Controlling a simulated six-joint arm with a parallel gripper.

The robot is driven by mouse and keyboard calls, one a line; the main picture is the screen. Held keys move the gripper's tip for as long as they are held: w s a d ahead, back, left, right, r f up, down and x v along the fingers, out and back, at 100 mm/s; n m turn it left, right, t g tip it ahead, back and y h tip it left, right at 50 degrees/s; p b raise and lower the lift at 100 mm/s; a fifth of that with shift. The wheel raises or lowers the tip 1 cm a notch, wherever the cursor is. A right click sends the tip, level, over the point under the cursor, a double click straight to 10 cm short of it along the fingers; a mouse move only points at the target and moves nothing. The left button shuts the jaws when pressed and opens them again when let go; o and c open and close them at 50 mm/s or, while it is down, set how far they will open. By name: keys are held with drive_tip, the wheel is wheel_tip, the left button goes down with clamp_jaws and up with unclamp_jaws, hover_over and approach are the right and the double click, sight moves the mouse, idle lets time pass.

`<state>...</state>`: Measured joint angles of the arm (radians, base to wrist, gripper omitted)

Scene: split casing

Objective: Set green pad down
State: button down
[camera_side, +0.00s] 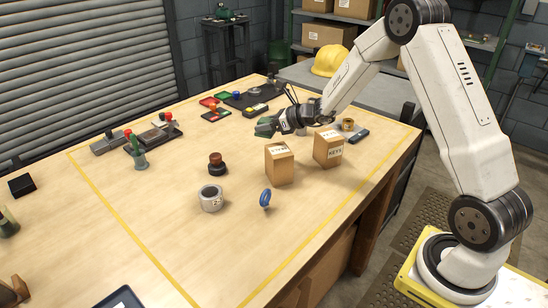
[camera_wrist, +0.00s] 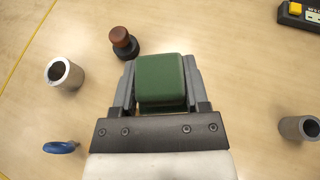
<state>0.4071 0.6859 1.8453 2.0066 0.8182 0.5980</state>
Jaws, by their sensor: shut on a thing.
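The green pad (camera_wrist: 162,82) is a dark green block between the two fingers of my gripper (camera_wrist: 161,95) in the wrist view. My gripper is shut on it from both sides. In the side view my gripper (camera_side: 264,128) holds the green pad (camera_side: 267,124) over the light wood table (camera_side: 120,220), above the far-middle part. The pad appears to be off the table, but the exact gap beneath it cannot be told. Its underside is hidden.
Two cardboard boxes (camera_side: 280,164) stand near my gripper. A brown-topped black knob (camera_wrist: 123,42), a grey ring (camera_wrist: 64,74) and a blue ring (camera_wrist: 61,147) lie around. A grey cylinder (camera_wrist: 299,127) is at right. Red and green parts (camera_side: 212,106) lie farther back. The table's left part is largely clear.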

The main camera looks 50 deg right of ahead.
drive_tip(key=w+f, duration=0.2)
drive_tip(key=w, duration=0.2)
hover_over(250, 151)
drive_tip(key=shift+s+a+f, duration=0.1)
drive_tip(key=shift+s+f, duration=0.05)
drive_tip(key=shift+f, duration=1.1)
drive_tip(key=shift+s+f, duration=0.15)
drive_tip(key=shift+f, duration=1.1)
drive_tip(key=shift+w+f, duration=0.3)
drive_tip(key=shift+f, duration=1.55)
drive_tip(key=shift+f, duration=0.15)
drive_tip(key=shift+c, duration=0.4)
unclamp_jaws()
drive_tip(key=shift+r, duration=0.2)
